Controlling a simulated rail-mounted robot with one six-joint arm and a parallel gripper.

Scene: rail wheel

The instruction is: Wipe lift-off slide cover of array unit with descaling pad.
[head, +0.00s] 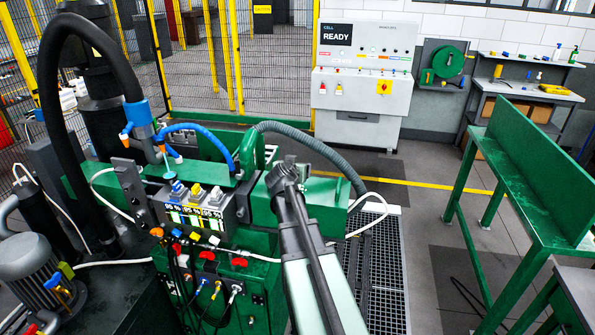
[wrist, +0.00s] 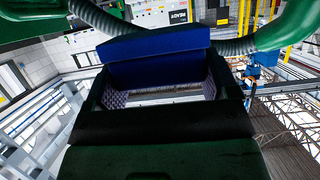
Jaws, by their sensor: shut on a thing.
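In the wrist view, my gripper (wrist: 160,92) is shut on a blue block with a dark upper face, which I take to be the descaling pad (wrist: 157,62). Grey textured finger faces show on either side below it. In the head view, my arm reaches in from the bottom, its end (head: 284,178) just right of the array unit (head: 195,212); the pad is hidden there. The array unit is a row of numbered blocks with blue and yellow tops on a green machine. A dark upright plate (head: 130,187) stands at its left end; I cannot tell whether this is the slide cover.
Hoses and cables crowd the machine; a thick black hose (head: 110,55) arches at left and a grey ribbed hose (head: 325,148) runs behind my arm. A motor (head: 35,268) stands at lower left. A green bench (head: 530,170) is at right. Open floor lies between.

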